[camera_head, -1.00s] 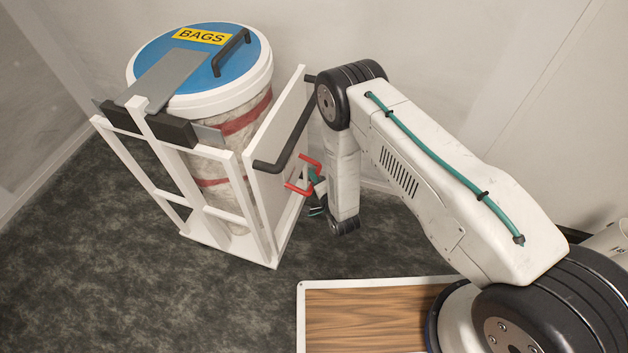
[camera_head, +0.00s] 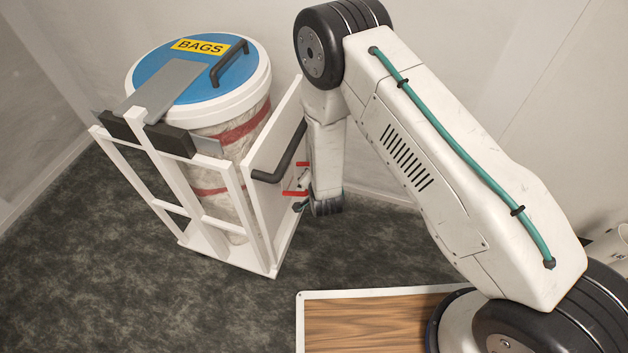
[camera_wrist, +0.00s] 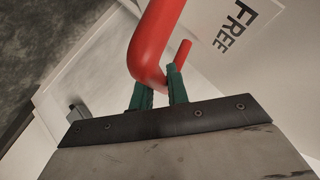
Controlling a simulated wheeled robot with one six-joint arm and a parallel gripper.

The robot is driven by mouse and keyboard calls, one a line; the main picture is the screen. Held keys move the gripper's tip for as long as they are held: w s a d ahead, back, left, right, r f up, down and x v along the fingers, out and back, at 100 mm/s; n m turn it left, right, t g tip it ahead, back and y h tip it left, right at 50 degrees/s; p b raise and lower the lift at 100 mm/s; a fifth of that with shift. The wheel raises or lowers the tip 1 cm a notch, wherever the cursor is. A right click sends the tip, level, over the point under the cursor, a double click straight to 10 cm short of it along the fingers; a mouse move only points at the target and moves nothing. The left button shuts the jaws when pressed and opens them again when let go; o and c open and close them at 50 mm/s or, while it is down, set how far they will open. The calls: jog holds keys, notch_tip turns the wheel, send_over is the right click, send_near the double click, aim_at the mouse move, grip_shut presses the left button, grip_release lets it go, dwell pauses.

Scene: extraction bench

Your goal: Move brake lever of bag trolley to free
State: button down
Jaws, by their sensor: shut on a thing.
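The bag trolley (camera_head: 262,222) is a white frame at the left of the head view. It holds a tall bin with a blue lid marked BAGS. The red brake lever (camera_head: 295,193) is on the trolley's right side, partly covered by my arm. In the wrist view the bent red lever (camera_wrist: 150,50) is large, beside a white panel with the word FREE (camera_wrist: 235,25). My gripper (camera_wrist: 161,78) has green fingers shut on the lever near its bend. Its grip is hard to make out in the head view.
A black handle (camera_head: 280,160) juts from the trolley's side panel close to my arm. A wood-topped board with a white rim (camera_head: 375,294) is at the bottom. Walls stand behind the trolley. Dark carpet (camera_head: 110,270) is clear in front.

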jog(key=shift+w+a+r, duration=0.2)
jog(key=shift+r, duration=0.15)
jog(key=c, duration=1.4)
grip_release()
jog(key=shift+o, duration=0.2)
jog(key=shift+s, duration=0.1)
jog(key=v, duration=0.7)
jog(key=shift+s, duration=0.3)
jog(key=shift+r, duration=0.15)
